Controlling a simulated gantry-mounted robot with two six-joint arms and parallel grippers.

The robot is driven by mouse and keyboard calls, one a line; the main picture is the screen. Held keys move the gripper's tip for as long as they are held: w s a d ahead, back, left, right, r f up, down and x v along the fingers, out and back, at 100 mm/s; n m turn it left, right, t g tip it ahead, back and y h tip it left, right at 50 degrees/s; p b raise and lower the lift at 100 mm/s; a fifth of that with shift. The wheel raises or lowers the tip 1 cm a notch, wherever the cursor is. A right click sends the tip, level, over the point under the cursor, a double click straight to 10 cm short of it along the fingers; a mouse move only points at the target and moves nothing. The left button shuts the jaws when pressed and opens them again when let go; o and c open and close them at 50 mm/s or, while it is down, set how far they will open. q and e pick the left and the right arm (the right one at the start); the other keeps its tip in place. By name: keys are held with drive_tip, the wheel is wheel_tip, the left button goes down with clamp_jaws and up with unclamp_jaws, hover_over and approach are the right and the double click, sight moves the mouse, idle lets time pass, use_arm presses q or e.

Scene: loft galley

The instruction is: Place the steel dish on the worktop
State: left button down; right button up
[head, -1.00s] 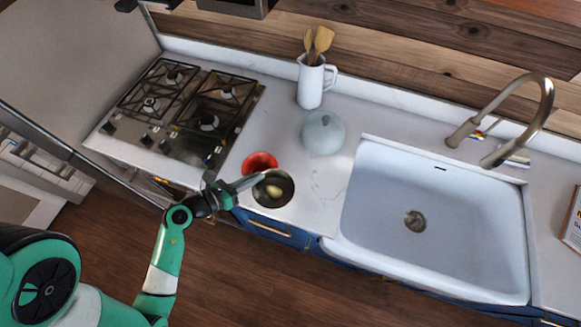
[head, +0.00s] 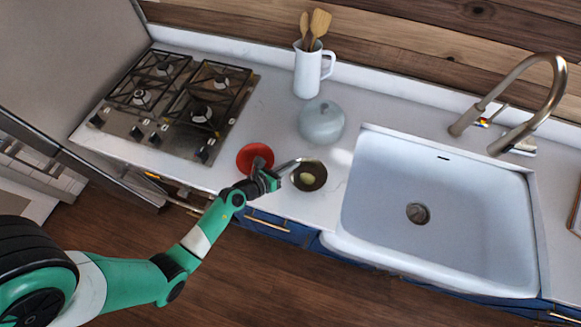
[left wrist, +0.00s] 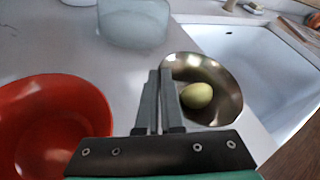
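The steel dish (head: 314,184) is a round, shiny metal bowl with a yellow-green fruit (head: 307,178) in it. In the head view it is over the front part of the white worktop (head: 272,120), between the red bowl and the sink. My left gripper (head: 296,162) comes from the left, its fingers close together at the dish's rim. In the left wrist view the dish (left wrist: 228,84) is right of the fingers (left wrist: 160,78), which appear shut on its near-left rim. I cannot tell whether its base touches the worktop. My right gripper is not in view.
A red bowl (head: 247,152) stands left of the dish, close to my gripper. A pale blue-grey lidded pot (head: 322,122) is behind. The white sink (head: 450,225) is to the right, the hob (head: 175,105) left. A white jug (head: 306,75) with wooden utensils stands at the back.

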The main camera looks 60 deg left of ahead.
use_arm(q)
wheel_tip(320, 180, down, 2)
drive_tip(key=shift+f, duration=0.1)
drive_tip(key=shift+r, duration=0.25)
drive_tip(key=shift+f, duration=0.2)
drive_tip(key=c, duration=1.1)
unclamp_jaws()
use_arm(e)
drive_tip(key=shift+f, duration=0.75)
use_arm(q)
drive_tip(key=shift+o, duration=0.2)
drive_tip(key=shift+r, duration=0.15)
drive_tip(key=shift+s+r, duration=0.2)
drive_tip(key=shift+s, duration=0.15)
drive_tip(key=p+v, duration=0.1)
drive_tip(key=v, duration=1)
drive_tip(key=shift+s+d+p, duration=0.1)
drive_tip(key=shift+s+p, duration=0.1)
drive_tip(key=shift+p, duration=0.1)
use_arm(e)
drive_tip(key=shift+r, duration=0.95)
